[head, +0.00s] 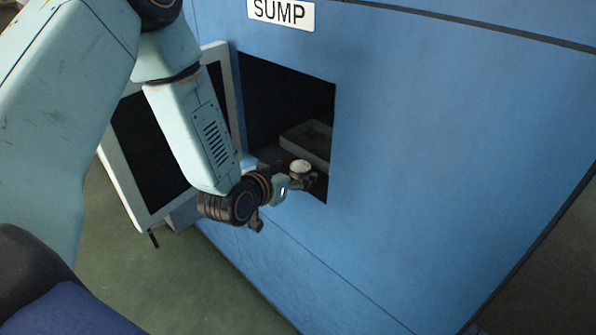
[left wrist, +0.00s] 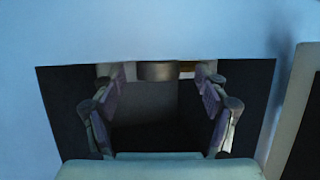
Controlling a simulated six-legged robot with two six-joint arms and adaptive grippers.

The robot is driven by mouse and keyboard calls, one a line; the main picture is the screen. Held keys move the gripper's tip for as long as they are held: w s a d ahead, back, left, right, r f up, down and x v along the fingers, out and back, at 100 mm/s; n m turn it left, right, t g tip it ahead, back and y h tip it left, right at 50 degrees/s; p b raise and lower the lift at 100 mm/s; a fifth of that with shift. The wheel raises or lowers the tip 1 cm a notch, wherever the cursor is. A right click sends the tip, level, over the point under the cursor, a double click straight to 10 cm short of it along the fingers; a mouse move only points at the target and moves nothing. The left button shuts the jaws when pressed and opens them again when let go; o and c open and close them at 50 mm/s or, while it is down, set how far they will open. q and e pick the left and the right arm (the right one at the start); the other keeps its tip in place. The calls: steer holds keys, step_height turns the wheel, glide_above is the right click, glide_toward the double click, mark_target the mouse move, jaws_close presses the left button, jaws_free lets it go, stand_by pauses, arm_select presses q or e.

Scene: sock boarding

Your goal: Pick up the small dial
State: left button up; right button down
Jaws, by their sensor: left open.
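The small dial (head: 300,166) is a short round piece with a pale top, in the lower part of the dark opening under the SUMP label. In the left wrist view the dial (left wrist: 157,71) shows as a grey-brown cylinder at the top middle of the opening. My left gripper (head: 307,180) reaches into the opening right by the dial. In the left wrist view my left gripper (left wrist: 160,80) has its fingers spread, with the dial between the tips in the picture. Contact cannot be told. My right gripper is not in view.
The blue cabinet (head: 430,130) surrounds the opening, and its edges are close around my fingers. A grey tray or block (head: 308,139) lies inside at the right. A white-framed door (head: 222,90) stands open at the left. The green floor (head: 130,270) is clear.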

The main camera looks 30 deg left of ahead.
arm_select(q)
steer(key=shift+w+d+f, duration=0.1)
steer(key=shift+w+d, duration=0.05)
steer(key=shift+w, duration=0.05)
steer(key=shift+s, duration=0.15)
steer(key=c, duration=1.3)
